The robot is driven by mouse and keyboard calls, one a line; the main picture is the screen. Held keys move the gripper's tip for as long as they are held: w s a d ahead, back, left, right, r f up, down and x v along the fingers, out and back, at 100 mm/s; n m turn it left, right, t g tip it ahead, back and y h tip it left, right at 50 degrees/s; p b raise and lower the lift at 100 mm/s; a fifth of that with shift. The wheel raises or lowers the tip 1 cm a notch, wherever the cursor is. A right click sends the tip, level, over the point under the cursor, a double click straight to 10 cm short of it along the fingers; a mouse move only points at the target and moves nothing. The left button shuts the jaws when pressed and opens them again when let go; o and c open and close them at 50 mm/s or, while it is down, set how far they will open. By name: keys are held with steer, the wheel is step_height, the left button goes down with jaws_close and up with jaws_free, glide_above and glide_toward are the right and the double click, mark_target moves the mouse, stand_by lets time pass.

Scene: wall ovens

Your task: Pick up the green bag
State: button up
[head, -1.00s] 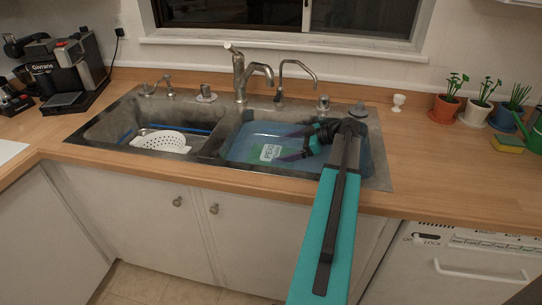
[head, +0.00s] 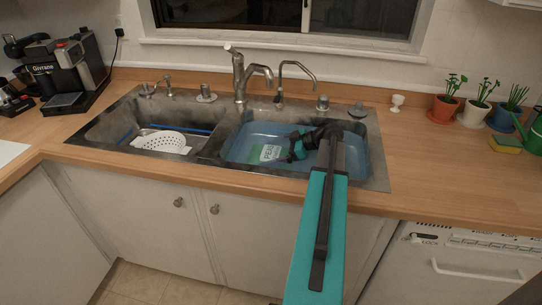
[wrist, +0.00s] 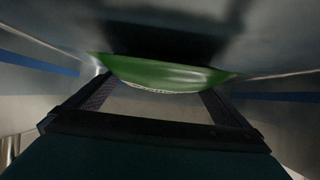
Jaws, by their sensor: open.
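The green bag (head: 267,153), with a white label, lies in the right basin of the sink, inside a blue tub (head: 235,150). My gripper (head: 284,156) is down in that basin at the right side of the bag, its fingers partly hidden by my own wrist. In the wrist view the green bag (wrist: 165,74) spans the space ahead of my gripper (wrist: 150,88). The two fingers stand wide apart, with the bag at or just beyond their tips. I cannot tell whether they touch it.
The left basin holds a white colander (head: 162,141). Faucets (head: 240,75) rise behind the sink. Potted plants (head: 478,103) and a sponge (head: 506,144) stand on the right counter. A coffee machine (head: 68,75) stands at the far left. The tub walls are close around my gripper.

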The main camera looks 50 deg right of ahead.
mark_target(271, 152)
steer(key=shift+c, duration=0.3)
steer(key=c, duration=1.2)
steer(key=shift+r, duration=0.2)
steer(key=shift+r+b, duration=0.7)
steer(key=shift+r, duration=4.15)
